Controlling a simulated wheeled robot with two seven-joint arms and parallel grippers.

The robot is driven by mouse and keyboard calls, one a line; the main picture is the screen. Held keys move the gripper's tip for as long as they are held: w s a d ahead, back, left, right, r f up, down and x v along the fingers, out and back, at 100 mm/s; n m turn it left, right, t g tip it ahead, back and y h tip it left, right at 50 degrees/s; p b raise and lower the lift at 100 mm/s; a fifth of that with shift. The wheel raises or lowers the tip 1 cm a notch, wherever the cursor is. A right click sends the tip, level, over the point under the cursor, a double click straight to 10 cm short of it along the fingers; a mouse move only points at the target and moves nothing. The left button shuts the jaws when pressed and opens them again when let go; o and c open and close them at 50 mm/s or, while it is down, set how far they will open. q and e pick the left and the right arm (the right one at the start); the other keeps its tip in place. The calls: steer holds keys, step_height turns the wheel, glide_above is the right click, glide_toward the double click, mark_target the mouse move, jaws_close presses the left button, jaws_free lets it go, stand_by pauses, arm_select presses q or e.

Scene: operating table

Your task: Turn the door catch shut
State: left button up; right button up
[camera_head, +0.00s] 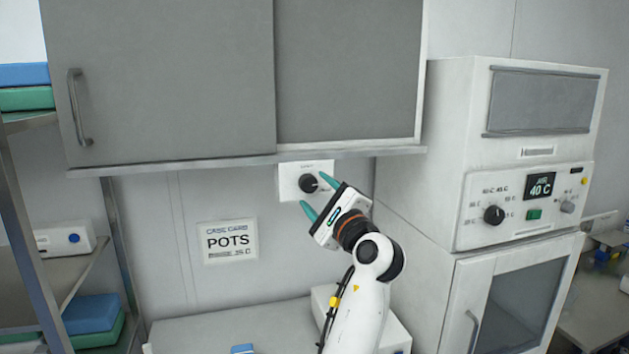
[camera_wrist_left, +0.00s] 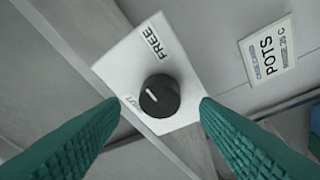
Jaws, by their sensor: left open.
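The door catch is a round black knob (camera_head: 308,183) on a white plate (camera_head: 289,187) below the grey wall cabinet. In the left wrist view the knob (camera_wrist_left: 159,96) has a white pointer line. The plate (camera_wrist_left: 123,62) there reads "FREE" at one end; the word at the other end is partly hidden and ends in "UT". The pointer lies toward the partly hidden word's side. My left gripper (camera_head: 315,194) is open, with its green fingertips close to the knob, one on either side. In the wrist view the fingers stand apart from the knob. My right gripper is not in view.
The cabinet's sliding door (camera_head: 170,85) and lower ledge hang just above the plate. A "POTS" card (camera_head: 228,241) is on the wall at lower left. A white warming cabinet (camera_head: 520,190) with its own knob stands at right. A shelf rack (camera_head: 30,230) is at left.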

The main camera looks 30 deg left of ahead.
arm_select(q)
steer(key=shift+x, duration=1)
steer(key=c, duration=1)
